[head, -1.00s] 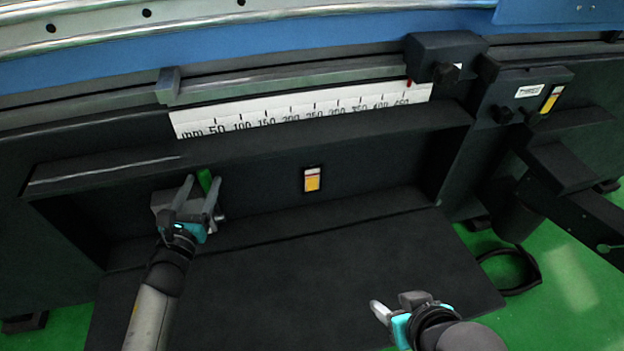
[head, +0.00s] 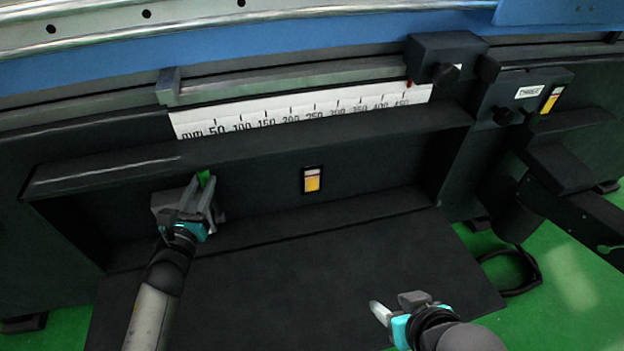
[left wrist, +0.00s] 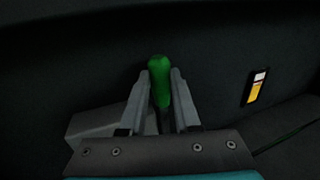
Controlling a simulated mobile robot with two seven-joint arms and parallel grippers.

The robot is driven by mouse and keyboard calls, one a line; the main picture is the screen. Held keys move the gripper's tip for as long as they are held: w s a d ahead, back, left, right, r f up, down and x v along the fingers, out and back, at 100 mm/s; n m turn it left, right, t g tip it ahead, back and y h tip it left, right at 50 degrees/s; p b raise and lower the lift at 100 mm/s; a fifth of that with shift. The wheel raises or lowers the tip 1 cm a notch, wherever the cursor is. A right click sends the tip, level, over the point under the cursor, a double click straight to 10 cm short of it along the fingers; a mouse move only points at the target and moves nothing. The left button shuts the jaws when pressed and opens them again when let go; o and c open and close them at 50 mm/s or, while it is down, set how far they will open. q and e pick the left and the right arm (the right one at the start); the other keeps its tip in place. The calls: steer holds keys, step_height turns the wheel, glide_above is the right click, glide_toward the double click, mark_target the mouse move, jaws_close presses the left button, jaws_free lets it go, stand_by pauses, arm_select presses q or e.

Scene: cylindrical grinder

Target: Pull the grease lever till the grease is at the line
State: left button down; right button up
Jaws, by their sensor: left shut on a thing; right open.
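The grease lever has a green handle (head: 204,178) and stands in the dark recess at the left, by a grey block (head: 166,206). My left gripper (head: 201,188) is shut on the green handle. In the left wrist view the green handle (left wrist: 159,82) stands upright between the fingers, its top showing past the tips. A small gauge (head: 312,180) with a white upper part and a yellow lower part is on the recess's back wall; it also shows in the left wrist view (left wrist: 256,87). My right gripper (head: 393,306) is open and empty above the dark panel at the front.
Another yellow and white gauge (head: 551,99) is at the right. A black cable loop (head: 515,272) lies on the green floor (head: 480,325). The dark front panel (head: 290,290) is clear.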

arm_select(q)
steer(key=shift+s+d+f+m+t+b, duration=0.15)
steer(key=shift+s+t+b, duration=0.3)
steer(key=shift+b, duration=0.95)
steer(key=shift+s+d+f+m+t+b, duration=0.15)
steer(key=shift+s+t+b, duration=0.3)
steer(key=shift+b, duration=0.95)
steer(key=shift+s, duration=0.1)
steer(key=shift+s+d+f+m+t, duration=0.15)
steer(key=shift+s+t, duration=0.15)
steer(key=shift+s, duration=0.15)
steer(key=shift+s+d+f+m+t, duration=0.15)
steer(key=shift+s+t, duration=0.15)
steer(key=shift+s, duration=0.15)
steer(key=shift+a, duration=0.1)
